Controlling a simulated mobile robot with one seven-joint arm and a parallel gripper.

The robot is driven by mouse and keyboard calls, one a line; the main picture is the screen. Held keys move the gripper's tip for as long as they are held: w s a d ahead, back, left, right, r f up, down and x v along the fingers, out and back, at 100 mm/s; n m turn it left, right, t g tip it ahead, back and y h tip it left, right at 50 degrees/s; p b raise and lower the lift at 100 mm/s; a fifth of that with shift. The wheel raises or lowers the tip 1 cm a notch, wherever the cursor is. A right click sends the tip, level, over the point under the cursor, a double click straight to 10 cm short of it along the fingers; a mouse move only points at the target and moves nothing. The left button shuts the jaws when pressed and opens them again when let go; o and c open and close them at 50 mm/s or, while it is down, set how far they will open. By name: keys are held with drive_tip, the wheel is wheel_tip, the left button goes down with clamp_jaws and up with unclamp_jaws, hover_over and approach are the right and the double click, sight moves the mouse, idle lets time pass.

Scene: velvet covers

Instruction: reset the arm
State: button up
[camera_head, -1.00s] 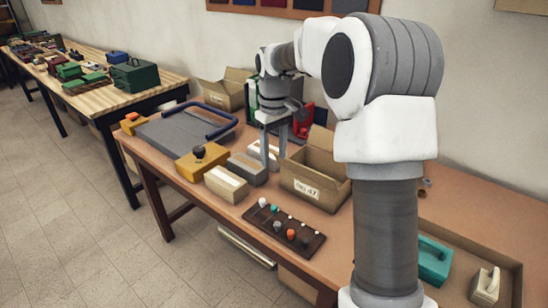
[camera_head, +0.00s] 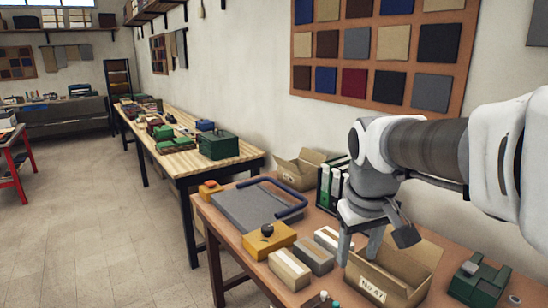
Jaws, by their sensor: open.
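My gripper (camera_head: 358,248) hangs from my arm over the near table, with its two grey fingers pointing down and apart. Nothing shows between the fingers. It is in front of the open cardboard box marked No. 47 (camera_head: 385,288), at the box's left side in the picture. Whether the fingertips touch anything cannot be told. My arm comes in from the right edge and covers part of the wall and the back of the table.
The near table (camera_head: 232,244) holds a grey board with a blue handle (camera_head: 258,205), a yellow block (camera_head: 269,240), pale boxes (camera_head: 289,269), green-and-white binders (camera_head: 331,186) and a green holder (camera_head: 478,284). A second table (camera_head: 183,160) stands behind. The floor (camera_head: 100,230) at left is clear.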

drive_tip(key=s+m+t+p, duration=0.2)
drive_tip(key=s, duration=1.2)
drive_tip(key=shift+a+r+m+t+y+p, duration=0.3)
drive_tip(key=shift+a+t+y, duration=0.1)
idle(0.4)
